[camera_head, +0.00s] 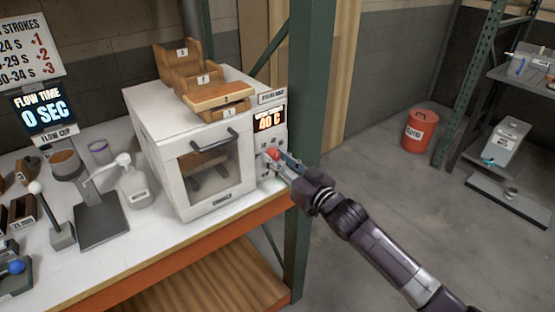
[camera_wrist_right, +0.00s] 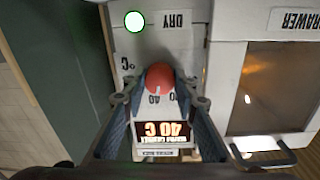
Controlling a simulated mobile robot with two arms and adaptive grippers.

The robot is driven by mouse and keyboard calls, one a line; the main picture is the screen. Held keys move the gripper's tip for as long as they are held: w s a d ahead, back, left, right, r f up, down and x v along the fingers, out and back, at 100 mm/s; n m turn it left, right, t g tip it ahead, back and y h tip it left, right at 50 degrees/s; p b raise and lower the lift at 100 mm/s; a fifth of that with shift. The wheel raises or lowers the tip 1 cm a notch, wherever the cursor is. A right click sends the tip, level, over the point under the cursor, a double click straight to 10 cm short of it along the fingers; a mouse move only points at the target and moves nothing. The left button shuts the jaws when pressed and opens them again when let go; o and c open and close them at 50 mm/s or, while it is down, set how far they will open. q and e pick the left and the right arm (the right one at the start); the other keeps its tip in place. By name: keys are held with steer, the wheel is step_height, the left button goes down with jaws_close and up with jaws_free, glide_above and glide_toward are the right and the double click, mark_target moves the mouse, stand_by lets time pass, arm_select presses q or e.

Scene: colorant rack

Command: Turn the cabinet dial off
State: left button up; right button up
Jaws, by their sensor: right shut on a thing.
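The white drying cabinet (camera_head: 160,140) stands on the bench in the head view, its glass door shut. Its control panel on the right side has a lit display (camera_head: 269,119) reading 40 C. The red dial (camera_head: 271,154) is below the display. In the wrist view, upside down, the dial (camera_wrist_right: 160,77) is a round red knob beside printed scale marks, including 40. My right gripper (camera_head: 277,158) is at the panel with its fingers around the dial, shut on it. The fingers partly hide the scale. My left gripper is not in view.
A green post (camera_head: 307,120) stands close to the right of the panel. A round green light (camera_wrist_right: 135,21) shows near DRY.

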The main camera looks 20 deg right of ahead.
steer(key=shift+n, duration=0.3)
steer(key=n+p, duration=0.1)
steer(key=n, duration=0.2)
steer(key=shift+n, duration=0.4)
steer(key=n, duration=0.4)
steer(key=shift+n, duration=0.3)
steer(key=n, duration=0.4)
steer(key=shift+n, duration=0.3)
steer(key=shift+n+y, duration=0.3)
steer(key=shift+n, duration=1.9)
steer(key=shift+f, duration=0.1)
steer(key=o, duration=1.2)
steer(key=shift+c, duration=0.2)
